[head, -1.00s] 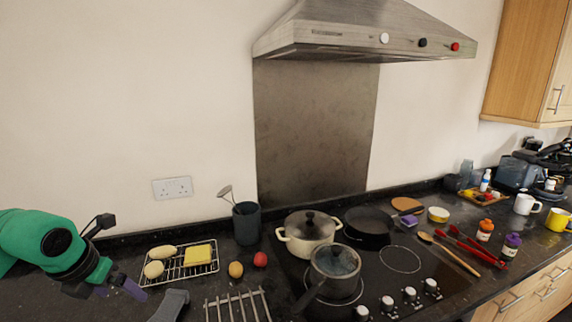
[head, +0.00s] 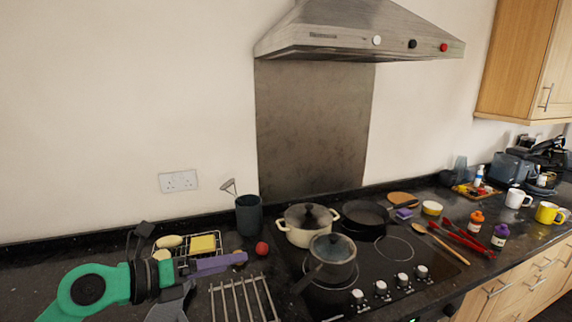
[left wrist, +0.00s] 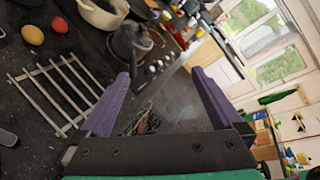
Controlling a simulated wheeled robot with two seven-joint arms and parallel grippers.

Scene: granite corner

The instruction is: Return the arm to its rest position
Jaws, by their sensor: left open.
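My left gripper (head: 236,261), with purple fingers on a green and black arm, is over the counter at the lower left of the head view. It points right, in front of the wire rack with the yellow block and pale oval items. In the left wrist view, its two purple fingers (left wrist: 160,80) are wide apart with nothing between them. My right gripper is in neither view.
A slatted metal rack (head: 243,300) lies near the gripper. A lidded pan (head: 332,258) and cream pot (head: 307,225) stand on the hob. A grey utensil cup (head: 248,215) and red round item (head: 262,248) are close by. The counter's left stretch (head: 50,262) is bare.

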